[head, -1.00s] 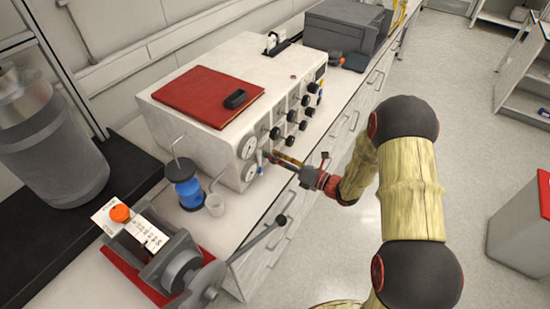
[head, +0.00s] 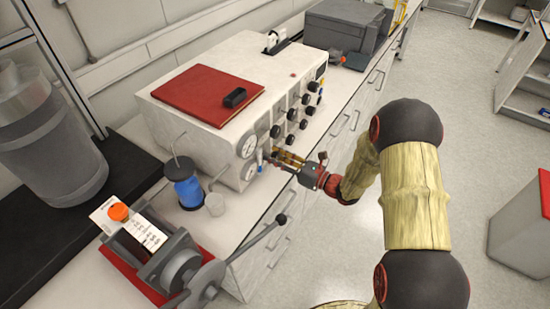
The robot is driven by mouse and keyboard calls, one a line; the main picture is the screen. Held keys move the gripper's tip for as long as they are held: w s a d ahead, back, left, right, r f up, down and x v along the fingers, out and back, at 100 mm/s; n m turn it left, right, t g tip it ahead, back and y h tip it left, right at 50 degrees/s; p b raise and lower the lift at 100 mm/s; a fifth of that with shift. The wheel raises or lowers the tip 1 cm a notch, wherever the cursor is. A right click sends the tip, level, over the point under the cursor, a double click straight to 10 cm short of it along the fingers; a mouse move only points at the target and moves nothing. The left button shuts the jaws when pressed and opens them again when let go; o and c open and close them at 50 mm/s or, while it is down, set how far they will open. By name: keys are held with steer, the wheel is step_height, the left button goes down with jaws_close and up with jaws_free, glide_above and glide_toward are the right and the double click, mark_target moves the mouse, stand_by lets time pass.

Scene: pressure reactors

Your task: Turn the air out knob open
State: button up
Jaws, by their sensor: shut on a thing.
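The white reactor control box (head: 205,148) stands on the bench, with gauges and rows of black knobs on its front panel. My gripper (head: 272,157) reaches in from the right, its fingertips at the lower part of the panel, beside the round gauges. It is shut on a small knob there, which I take as the air out knob. The fingers hide this knob, and its label is too small to read. A small blue-white part (head: 260,157) shows just left of the fingertips.
A red book (head: 200,92) with a black object (head: 235,97) lies on the box. A clamp-like device with a long lever (head: 258,238) is in front. Free floor lies to the right.

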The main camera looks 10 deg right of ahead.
steer(key=n+b, duration=0.2)
steer(key=n, duration=0.2)
steer(key=shift+f+n, duration=0.1)
steer(key=shift+n, duration=0.3)
steer(key=n+b, duration=0.3)
steer(key=n, duration=0.1)
steer(key=shift+n, duration=0.3)
steer(key=n+b, duration=0.5)
steer(key=shift+f, duration=0.15)
steer(key=n+b, duration=0.1)
steer(key=n, duration=0.3)
steer(key=shift+s+b, duration=0.1)
steer(key=shift+b, duration=0.2)
steer(key=shift+n, duration=0.4)
steer(key=o, duration=1.2)
steer(key=shift+r, duration=0.2)
steer(key=shift+c, duration=0.2)
